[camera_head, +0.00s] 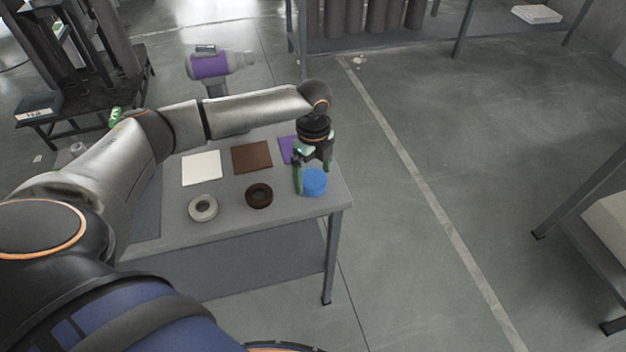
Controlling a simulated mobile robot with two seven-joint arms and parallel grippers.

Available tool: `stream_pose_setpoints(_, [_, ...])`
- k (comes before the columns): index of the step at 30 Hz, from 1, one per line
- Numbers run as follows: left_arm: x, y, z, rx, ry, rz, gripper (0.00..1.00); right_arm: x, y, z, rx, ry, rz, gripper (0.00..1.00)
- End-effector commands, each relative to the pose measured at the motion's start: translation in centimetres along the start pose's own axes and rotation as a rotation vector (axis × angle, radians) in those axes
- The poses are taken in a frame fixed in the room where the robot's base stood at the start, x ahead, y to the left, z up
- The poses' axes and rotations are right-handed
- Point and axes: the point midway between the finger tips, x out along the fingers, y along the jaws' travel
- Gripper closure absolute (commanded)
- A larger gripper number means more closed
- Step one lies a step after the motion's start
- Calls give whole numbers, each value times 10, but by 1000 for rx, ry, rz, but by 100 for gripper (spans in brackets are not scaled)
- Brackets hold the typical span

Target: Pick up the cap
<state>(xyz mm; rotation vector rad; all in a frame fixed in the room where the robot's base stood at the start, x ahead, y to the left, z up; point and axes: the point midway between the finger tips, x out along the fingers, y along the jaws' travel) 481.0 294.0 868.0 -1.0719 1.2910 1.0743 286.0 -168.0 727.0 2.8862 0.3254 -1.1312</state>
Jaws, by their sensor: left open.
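A blue round cap (315,183) lies on the grey table (226,233) near its right front corner. My left gripper (313,178) points down at the cap, with its fingers open. One finger shows at the cap's left side, and the other is by its back right edge. I cannot tell whether the fingers touch the cap. My right gripper is out of view.
A white ring (194,209) and a dark brown ring (259,205) lie left of the cap. Behind them are a white square (201,168), a brown square (252,157) and a partly hidden purple square (286,150). Open floor lies right of the table.

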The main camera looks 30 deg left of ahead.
Motion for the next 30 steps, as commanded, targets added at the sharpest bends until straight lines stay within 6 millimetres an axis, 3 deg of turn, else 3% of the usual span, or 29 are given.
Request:
stream_pose_setpoints(4, [13,0,0,0,0,0,0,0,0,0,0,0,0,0])
stream_pose_setpoints(11, [13,0,0,0,0,-1,0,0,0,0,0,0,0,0])
stream_pose_setpoints(30, [13,0,0,0,0,-2,72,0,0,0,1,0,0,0])
